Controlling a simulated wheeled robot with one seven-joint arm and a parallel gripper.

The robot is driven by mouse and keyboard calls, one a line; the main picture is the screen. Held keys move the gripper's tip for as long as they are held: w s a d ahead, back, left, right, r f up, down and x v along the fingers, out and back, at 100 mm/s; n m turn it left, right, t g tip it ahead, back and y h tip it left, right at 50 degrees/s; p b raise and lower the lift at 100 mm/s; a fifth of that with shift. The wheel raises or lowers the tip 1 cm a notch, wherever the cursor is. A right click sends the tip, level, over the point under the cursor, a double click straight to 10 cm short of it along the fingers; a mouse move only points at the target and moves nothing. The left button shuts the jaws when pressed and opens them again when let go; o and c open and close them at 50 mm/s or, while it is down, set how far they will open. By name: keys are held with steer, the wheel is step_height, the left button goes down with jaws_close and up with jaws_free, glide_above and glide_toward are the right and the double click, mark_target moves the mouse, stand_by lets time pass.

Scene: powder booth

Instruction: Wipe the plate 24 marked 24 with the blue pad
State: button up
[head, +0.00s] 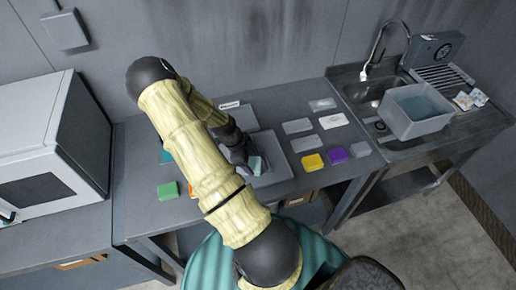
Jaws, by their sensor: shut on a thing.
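My gripper (252,160) is over the middle of the bench, at a large grey plate or tray (283,170). It is shut on a small pale blue-green pad (258,166) at its fingertips. I cannot tell whether the pad touches the grey surface below. No number 24 is readable in this view. Several small grey plates (297,126) lie right of the large one, one of them paler (333,121). My arm hides part of the bench to the left of the gripper.
Yellow (313,161) and purple (337,155) blocks lie at the bench's front right, a green block (168,190) at the left. A grey tub (414,112) stands at the sink (358,92). A white oven-like box (48,140) stands far left.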

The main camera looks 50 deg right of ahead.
steer(key=shift+s+d, duration=0.4)
steer(key=shift+d, duration=0.3)
step_height(320, 180, up, 3)
steer(key=shift+d+f+p, duration=0.15)
steer(key=shift+p, duration=0.4)
step_height(320, 180, up, 5)
steer(key=p, duration=0.3)
steer(key=shift+f+p, duration=0.1)
steer(key=shift+p, duration=0.25)
steer(key=shift+s+r, duration=0.15)
steer(key=shift+r, duration=0.2)
steer(key=shift+f, duration=0.1)
